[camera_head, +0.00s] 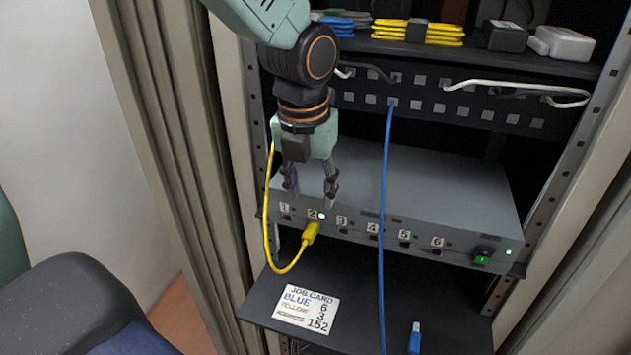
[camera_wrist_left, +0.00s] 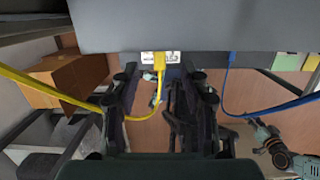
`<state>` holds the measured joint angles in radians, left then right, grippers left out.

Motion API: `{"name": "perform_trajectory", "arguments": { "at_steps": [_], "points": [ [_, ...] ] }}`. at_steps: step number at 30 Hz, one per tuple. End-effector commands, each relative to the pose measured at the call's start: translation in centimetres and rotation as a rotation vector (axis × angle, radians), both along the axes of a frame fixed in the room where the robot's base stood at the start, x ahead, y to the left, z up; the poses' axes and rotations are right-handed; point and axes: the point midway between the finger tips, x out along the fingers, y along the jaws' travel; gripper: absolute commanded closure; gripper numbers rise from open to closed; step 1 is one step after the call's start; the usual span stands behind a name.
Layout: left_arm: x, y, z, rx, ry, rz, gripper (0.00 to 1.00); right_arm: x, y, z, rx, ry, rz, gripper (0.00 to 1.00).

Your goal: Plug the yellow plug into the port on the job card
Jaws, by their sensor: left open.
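The yellow plug (camera_head: 311,231) sits at port 2 of the grey switch box (camera_head: 420,195), beside a lit green light. Its yellow cable (camera_head: 267,225) hangs in a loop to the left. The job card (camera_head: 305,309) on the lower shelf reads blue 6, yellow 3 and 152. Port 3 (camera_head: 343,230) looks empty. My left gripper (camera_head: 311,190) is open and empty, fingers pointing down above the box's front edge near ports 1 to 3. In the left wrist view the yellow plug (camera_wrist_left: 159,62) shows between and beyond the fingers. My right gripper (camera_wrist_left: 258,128) shows small there; its jaws are unclear.
A blue cable (camera_head: 383,200) hangs in front of the box, right of my left gripper. A loose blue plug (camera_head: 415,338) is at the lower shelf (camera_head: 455,325). A patch panel (camera_head: 440,95) is above, and rack posts (camera_head: 585,130) stand at the sides.

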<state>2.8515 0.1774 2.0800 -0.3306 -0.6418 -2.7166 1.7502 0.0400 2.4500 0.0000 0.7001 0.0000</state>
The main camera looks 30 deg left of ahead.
Motion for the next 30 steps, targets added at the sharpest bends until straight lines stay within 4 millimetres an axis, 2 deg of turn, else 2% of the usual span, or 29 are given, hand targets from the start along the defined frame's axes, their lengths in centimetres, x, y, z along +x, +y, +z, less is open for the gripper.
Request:
{"name": "perform_trajectory", "arguments": {
  "at_steps": [9,15,27,30],
  "points": [
    [0.1,0.0,-4.6,-0.001,0.005,-0.001,0.55,0.0,0.0,-0.8,0.0,0.001,0.0,0.6],
    [0.6,0.1,-6.7,0.0,0.003,-0.002,0.55,0.0,0.0,-1.2,0.0,0.001,0.0,0.6],
    [1.1,0.1,-7.4,0.0,0.001,-0.001,0.55,0.0,0.0,-1.2,0.0,0.0,0.0,0.6],
    [1.1,0.1,-7.4,0.0,0.001,-0.001,0.62,0.0,0.0,-1.2,0.0,0.0,0.0,0.6]
  ]
}}
